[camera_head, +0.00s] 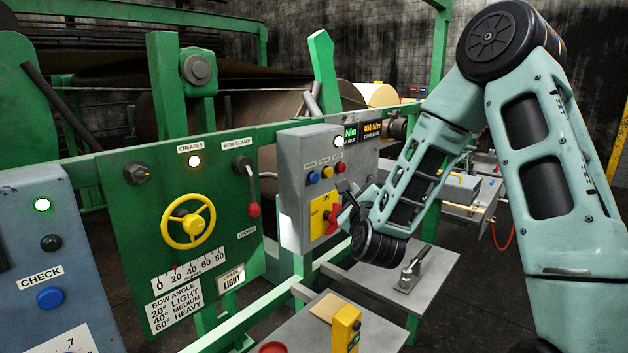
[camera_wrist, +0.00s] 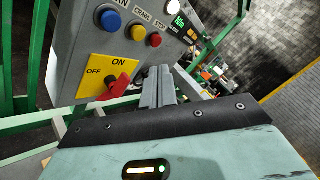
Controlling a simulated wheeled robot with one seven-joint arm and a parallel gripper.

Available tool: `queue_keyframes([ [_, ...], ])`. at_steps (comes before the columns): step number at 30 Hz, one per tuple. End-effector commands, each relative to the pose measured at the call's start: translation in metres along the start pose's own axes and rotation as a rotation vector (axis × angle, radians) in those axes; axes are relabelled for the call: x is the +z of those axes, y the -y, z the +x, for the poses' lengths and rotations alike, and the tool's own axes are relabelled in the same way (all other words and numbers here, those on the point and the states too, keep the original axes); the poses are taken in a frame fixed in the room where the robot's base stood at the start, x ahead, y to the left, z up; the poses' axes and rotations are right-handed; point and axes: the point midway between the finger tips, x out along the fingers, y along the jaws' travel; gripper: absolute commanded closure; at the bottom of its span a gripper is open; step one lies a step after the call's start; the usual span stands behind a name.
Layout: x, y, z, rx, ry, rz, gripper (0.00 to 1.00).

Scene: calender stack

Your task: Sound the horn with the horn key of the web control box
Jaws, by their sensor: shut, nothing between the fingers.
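The grey web control box (camera_head: 296,160) is mounted on the green frame at the middle of the head view and fills the upper left of the wrist view (camera_wrist: 76,45). Its blue horn key (camera_head: 313,177) is the leftmost of three keys. In the wrist view the horn key (camera_wrist: 110,20) lies under a partly cut-off label ending in "RN". My gripper (camera_head: 345,188) is shut and empty. Its fingertips (camera_wrist: 159,72) are near the box face, below and right of the horn key. Whether they touch the box I cannot tell.
A yellow key (camera_wrist: 133,33) and a red stop key (camera_wrist: 154,40) sit right of the horn key. Below is a yellow ON/OFF plate with a red rotary handle (camera_wrist: 121,86). A green panel with a yellow handwheel (camera_head: 188,221) stands left. A blue check button (camera_head: 50,298) is farther left.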

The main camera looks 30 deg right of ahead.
Motion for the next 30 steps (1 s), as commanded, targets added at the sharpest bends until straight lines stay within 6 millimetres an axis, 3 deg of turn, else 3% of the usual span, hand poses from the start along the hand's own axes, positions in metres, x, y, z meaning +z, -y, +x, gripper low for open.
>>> queue_keyframes([
  [19,0.036,-0.038,0.050,0.000,0.001,0.000,1.00],
  [30,0.044,-0.045,0.061,0.001,0.000,-0.001,1.00],
])
